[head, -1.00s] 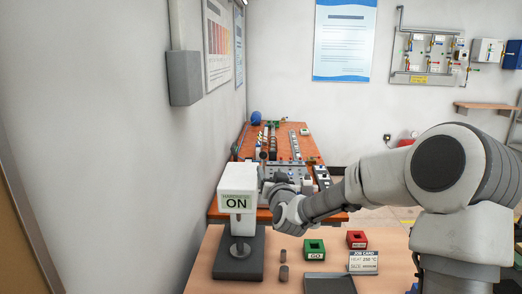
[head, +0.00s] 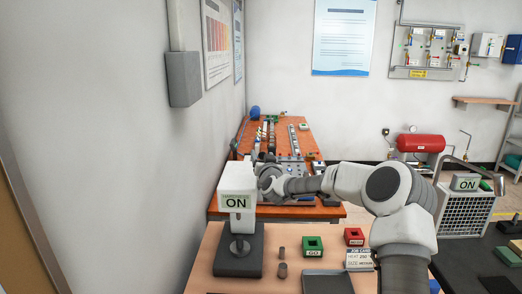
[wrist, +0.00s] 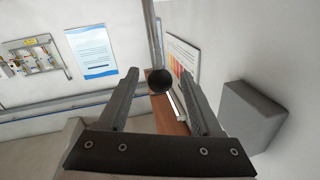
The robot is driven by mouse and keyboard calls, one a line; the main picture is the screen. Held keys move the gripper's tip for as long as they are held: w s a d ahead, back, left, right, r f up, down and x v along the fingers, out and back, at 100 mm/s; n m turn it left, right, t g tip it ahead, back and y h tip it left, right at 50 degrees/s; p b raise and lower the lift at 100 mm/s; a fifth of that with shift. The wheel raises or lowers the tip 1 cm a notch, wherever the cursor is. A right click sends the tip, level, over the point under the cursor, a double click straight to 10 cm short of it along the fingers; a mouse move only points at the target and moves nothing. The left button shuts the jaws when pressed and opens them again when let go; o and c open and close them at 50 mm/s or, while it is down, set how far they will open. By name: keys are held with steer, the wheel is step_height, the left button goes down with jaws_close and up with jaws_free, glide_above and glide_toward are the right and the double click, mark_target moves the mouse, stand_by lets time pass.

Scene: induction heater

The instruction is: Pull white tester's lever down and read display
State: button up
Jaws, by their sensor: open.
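In the head view my gripper end is just right of the tester's head. The lever itself is hidden there behind my gripper, and contact cannot be told.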

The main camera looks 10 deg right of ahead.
steer(key=shift+w+p, duration=0.4)
steer(key=shift+w, duration=1.55)
jaws_close()
